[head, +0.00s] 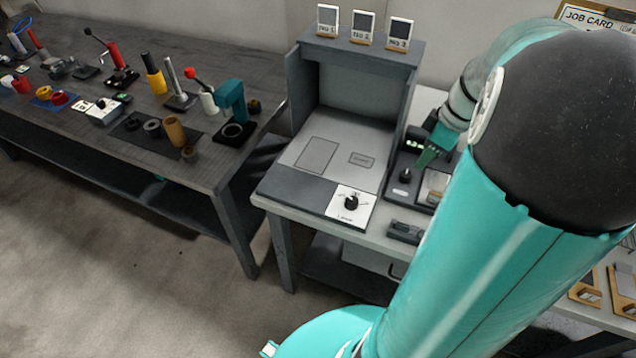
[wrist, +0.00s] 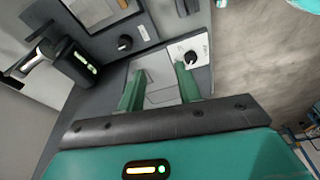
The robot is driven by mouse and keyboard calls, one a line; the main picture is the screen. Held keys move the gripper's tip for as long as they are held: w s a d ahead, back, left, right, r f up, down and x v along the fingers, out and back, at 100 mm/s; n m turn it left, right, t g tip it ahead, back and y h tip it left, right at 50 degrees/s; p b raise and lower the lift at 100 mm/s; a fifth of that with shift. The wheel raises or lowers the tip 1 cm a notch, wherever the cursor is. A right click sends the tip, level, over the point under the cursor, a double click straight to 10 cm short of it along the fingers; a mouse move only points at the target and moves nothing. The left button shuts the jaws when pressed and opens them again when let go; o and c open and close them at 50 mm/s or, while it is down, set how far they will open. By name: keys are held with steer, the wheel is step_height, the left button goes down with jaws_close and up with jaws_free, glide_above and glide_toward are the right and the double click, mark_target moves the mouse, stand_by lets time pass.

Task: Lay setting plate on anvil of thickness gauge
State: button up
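The thickness gauge (head: 412,145) seems to be the dark unit with a lit green display beside the grey booth; in the wrist view a dark unit with a lit strip (wrist: 75,62) stands at left. Its anvil cannot be made out. A pale flat piece in a brown-edged holder (head: 435,186), also at the top of the wrist view (wrist: 95,10), may be the setting plate; I cannot tell. My gripper (head: 427,156) is beside the gauge, partly behind my arm.
The grey booth (head: 295,85) has a pale floor and a white knob panel (head: 350,203). Three small cards stand on its top. A dark bench (head: 60,110) at left carries several tools. Wooden holders (head: 590,290) lie at right. My arm hides much of the right-hand table.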

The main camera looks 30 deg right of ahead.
steer(key=w+a+r+m+h, duration=0.1)
steer(key=a+r, duration=0.2)
steer(key=a, duration=0.5)
steer(key=w+a+r+m+h, duration=0.1)
steer(key=a+r+m, duration=0.15)
steer(key=a, duration=0.45)
steer(key=s+a+r+m+t, duration=0.1)
steer(key=s+a, duration=0.2)
steer(key=a, duration=0.4)
steer(key=s+a+r+m+t, duration=0.2)
steer(key=s+a, duration=0.1)
steer(key=a, duration=0.4)
steer(key=shift+s+a+r, duration=0.15)
steer(key=shift+s+r, duration=0.05)
steer(key=shift+s, duration=0.1)
